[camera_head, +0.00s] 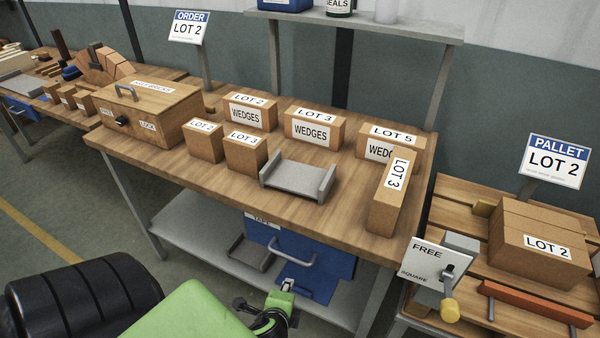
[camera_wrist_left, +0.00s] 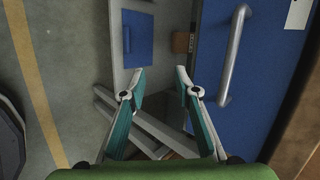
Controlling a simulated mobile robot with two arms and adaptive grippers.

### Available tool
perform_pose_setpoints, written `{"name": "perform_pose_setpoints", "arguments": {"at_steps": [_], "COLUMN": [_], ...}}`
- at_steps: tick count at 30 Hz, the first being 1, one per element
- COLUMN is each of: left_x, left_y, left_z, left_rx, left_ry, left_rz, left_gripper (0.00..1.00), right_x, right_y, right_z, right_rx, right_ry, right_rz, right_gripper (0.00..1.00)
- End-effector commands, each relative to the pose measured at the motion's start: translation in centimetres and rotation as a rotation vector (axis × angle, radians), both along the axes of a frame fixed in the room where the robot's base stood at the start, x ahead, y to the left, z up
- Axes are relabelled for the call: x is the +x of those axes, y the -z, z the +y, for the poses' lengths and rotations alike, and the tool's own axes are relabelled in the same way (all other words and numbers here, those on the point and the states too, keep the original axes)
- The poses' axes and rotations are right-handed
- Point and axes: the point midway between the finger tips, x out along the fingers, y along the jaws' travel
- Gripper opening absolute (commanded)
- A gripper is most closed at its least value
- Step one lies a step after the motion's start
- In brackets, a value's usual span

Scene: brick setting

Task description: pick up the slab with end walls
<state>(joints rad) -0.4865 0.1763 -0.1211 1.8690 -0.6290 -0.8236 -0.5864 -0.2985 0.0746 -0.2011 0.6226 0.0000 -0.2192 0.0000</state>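The slab with end walls (camera_head: 297,179) is a light grey piece with a flat base and a raised wall at each end. It lies on the wooden bench top near the front edge, with nothing on it. My left gripper (camera_head: 277,312) is low in front of the bench, below the bench top and apart from the slab. In the left wrist view its teal fingers (camera_wrist_left: 160,72) are spread with nothing between them. The slab does not show in the left wrist view. My right gripper is not in view.
Cardboard boxes (camera_head: 245,153) stand left of and behind the slab; a tall LOT 3 box (camera_head: 392,195) stands to its right. A wooden chest (camera_head: 150,112) is further left. Below the bench top is a blue drawer (camera_head: 325,268) with a handle (camera_wrist_left: 235,55). A pallet (camera_head: 460,215) is at right.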

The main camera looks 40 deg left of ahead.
Motion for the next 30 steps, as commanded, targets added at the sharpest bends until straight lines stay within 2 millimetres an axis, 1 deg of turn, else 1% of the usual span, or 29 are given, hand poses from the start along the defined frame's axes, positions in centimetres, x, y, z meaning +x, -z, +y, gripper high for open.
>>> {"name": "perform_pose_setpoints", "arguments": {"at_steps": [1, 2, 3, 5, 6, 8, 9, 12, 15, 18, 21, 24, 27, 30], "left_x": [0.7, 1.0, 1.2, 1.6, 1.8, 2.3, 2.7, 3.9, 5.3, 6.6, 7.6, 8.4, 8.9, 10.1], "left_y": [-3.2, -4.8, -6.7, -9.8, -11.9, -15.4, -17.0, -19.7, -21.5, -22.5, -23.0, -23.1, -23.2, -23.3], "left_z": [0.6, 0.9, 1.4, 2.1, 2.5, 3.4, 3.9, 4.4, 4.2, 3.4, 2.3, 1.2, 0.7, 0.8], "left_rx": [0.047, 0.074, 0.11, 0.166, 0.212, 0.319, 0.402, 0.614, 0.835, 1.06, 1.274, 1.438, 1.525, 1.553], "left_ry": [0.01, 0.014, 0.018, 0.024, 0.034, 0.066, 0.101, 0.206, 0.329, 0.459, 0.585, 0.683, 0.732, 0.745], "left_rz": [-0.029, -0.043, -0.059, -0.084, -0.101, -0.125, -0.132, -0.129, -0.109, -0.073, -0.03, 0.009, 0.031, 0.036], "left_gripper": [0.29, 0.29, 0.29, 0.29, 0.29, 0.29, 0.29, 0.29, 0.29, 0.29, 0.29, 0.29, 0.29, 0.29], "right_x": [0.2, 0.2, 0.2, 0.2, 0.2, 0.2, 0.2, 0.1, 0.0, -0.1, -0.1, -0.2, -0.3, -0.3], "right_y": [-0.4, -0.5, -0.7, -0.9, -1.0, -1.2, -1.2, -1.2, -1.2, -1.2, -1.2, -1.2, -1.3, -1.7], "right_z": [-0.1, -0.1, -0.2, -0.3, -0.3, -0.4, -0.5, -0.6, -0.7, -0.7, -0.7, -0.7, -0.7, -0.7], "right_rx": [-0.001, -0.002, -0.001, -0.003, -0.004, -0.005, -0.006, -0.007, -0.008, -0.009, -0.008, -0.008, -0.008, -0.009], "right_ry": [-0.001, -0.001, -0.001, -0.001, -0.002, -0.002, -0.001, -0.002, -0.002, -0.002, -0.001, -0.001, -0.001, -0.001], "right_rz": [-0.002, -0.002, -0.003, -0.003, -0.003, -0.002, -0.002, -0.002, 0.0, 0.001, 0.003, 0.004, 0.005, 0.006], "right_gripper": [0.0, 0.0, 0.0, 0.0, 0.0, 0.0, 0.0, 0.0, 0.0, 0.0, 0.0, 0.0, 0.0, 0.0]}}
